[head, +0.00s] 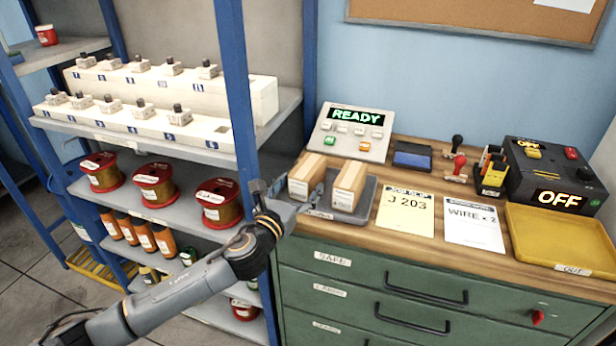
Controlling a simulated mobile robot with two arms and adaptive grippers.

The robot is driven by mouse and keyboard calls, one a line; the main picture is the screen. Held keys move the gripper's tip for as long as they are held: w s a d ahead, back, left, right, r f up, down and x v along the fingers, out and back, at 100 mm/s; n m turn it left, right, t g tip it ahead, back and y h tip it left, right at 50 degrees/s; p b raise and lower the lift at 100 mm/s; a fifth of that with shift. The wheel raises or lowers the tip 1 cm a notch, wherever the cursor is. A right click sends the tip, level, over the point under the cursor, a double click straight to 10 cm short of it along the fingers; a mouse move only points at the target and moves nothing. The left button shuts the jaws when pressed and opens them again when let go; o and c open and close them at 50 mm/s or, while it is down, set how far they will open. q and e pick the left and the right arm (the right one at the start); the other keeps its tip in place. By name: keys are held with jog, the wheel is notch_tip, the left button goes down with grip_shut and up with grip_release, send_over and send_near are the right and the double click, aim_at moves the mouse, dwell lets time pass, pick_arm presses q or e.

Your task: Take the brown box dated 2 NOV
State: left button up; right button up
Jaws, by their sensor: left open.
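Two light brown boxes with white labels stand side by side in a grey tray (368,207) on the wooden bench top: a left box (309,168) and a right box (349,180). Their label print is too small to read, so I cannot tell which is dated 2 NOV. My left gripper (296,193) is open at the tray's left end, in front of the left box. One finger shows left of that box and the other near the gap between the boxes. I cannot tell whether they touch it. My right gripper is out of view.
A READY panel (352,131) stands behind the boxes. A J 203 job slip (405,212) and a WIRE sheet (474,224) lie to the right, then a yellow OUT tray (560,235) and an OFF unit (548,172). A blue shelf post (238,90) rises left of my gripper.

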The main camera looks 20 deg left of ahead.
aim_at(308, 172)
pick_arm(q)
jog(key=w, duration=0.5)
jog(key=shift+w+d, duration=0.25)
jog(key=shift+w, duration=0.1)
jog(key=shift+s, duration=0.1)
jog(key=c, duration=1.4)
jog(key=shift+r, duration=0.2)
jog(key=shift+c, duration=0.7)
